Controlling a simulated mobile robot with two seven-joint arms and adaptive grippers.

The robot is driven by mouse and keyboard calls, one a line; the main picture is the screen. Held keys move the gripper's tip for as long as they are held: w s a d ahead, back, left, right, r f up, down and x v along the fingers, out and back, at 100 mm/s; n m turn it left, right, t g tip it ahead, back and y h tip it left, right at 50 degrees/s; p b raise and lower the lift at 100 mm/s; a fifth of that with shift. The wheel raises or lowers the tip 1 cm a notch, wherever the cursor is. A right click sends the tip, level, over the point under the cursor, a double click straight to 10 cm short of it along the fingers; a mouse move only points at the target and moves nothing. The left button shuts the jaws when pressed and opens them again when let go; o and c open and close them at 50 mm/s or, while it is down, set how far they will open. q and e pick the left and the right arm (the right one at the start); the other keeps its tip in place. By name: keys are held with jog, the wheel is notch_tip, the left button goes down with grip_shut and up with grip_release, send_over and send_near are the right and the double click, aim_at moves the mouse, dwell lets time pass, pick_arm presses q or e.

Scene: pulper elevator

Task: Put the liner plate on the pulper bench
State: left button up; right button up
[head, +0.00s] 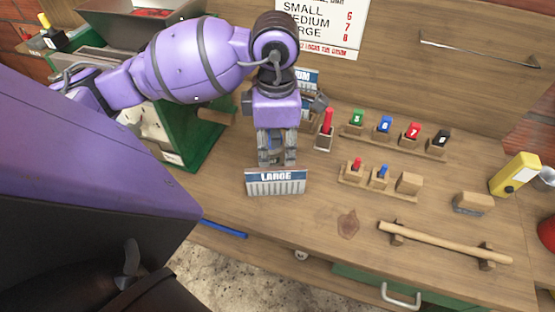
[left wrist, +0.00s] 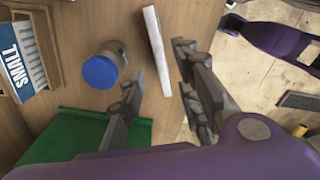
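The liner plate marked LARGE (head: 276,187), with a blue label band and a pale ribbed face, stands near the bench's front edge. In the left wrist view it shows nearly edge-on as a thin white strip (left wrist: 157,45). My left gripper (head: 277,160) is just above and behind it in the head view. Its fingers (left wrist: 160,70) are spread on either side of the strip, with gaps visible. The wooden pulper bench (head: 300,215) lies below. The plate's lower contact with the bench is hard to make out. My right gripper is not in view.
A green machine (head: 200,140) stands left of the plate. Numbered coloured blocks (head: 385,125) on wooden holders stand to the right. A wooden bar (head: 445,242) lies at front right. The wrist view shows a blue-lidded jar (left wrist: 100,70) and a SMALL plate (left wrist: 20,55).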

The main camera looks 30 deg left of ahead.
pick_arm(q)
jog(key=shift+r, duration=1.4)
